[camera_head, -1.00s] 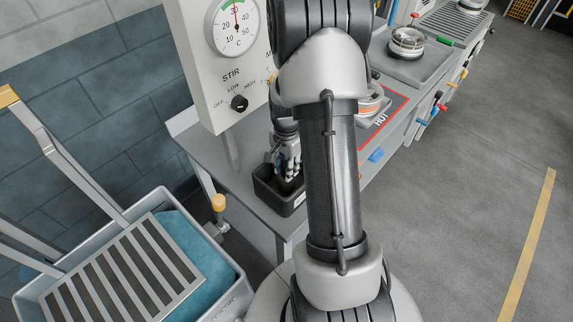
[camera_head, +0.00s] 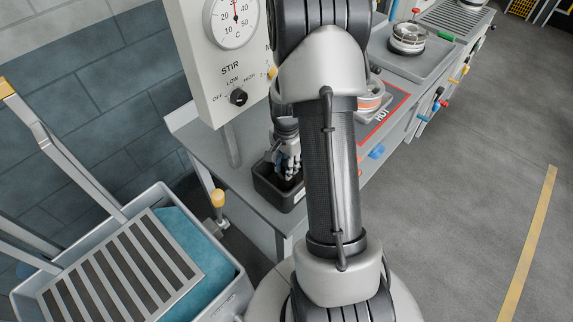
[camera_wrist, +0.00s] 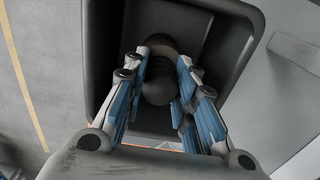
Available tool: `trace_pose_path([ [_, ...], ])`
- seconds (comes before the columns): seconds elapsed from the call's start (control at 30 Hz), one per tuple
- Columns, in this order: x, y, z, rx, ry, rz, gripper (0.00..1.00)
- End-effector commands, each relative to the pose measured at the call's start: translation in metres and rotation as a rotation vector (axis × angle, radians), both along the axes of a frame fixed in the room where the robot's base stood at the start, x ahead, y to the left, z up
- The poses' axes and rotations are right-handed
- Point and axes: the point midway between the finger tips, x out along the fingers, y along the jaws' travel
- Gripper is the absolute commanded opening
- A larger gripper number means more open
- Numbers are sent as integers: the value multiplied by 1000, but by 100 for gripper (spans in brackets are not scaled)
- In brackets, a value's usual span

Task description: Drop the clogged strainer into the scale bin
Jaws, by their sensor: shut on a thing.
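A small dark open box (camera_head: 268,190), which looks like the scale bin, stands at the near corner of the grey bench, with a pale label on its side. My gripper (camera_head: 290,172) points down into its mouth. In the wrist view my gripper (camera_wrist: 158,88) has its blue-padded fingers on both sides of a dark, round-ended, ribbed piece (camera_wrist: 158,70), apparently the strainer, and is shut on it. The piece is over or inside the box (camera_wrist: 225,45); its height above the floor cannot be told. In the head view the fingers hide it.
The grey panel with a dial (camera_head: 232,20) and STIR knob (camera_head: 238,97) rises behind the box. A grey tub (camera_head: 228,290) with a slatted rack and teal contents stands at lower left. A red-bordered HOT plate (camera_head: 385,120) lies right of my arm.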

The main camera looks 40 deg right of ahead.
Motion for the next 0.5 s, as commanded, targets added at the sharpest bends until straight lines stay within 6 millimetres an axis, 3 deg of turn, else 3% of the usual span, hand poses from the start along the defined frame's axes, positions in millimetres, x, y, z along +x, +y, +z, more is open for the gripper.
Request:
trace_pose_path([
  [0.2, 0, 0, -5, 0, 0, 0, 0],
  [0.23, 0, 0, -4, 0, 0, 0, 27],
  [0.5, 0, 0, -4, 0, 0, 0, 45],
])
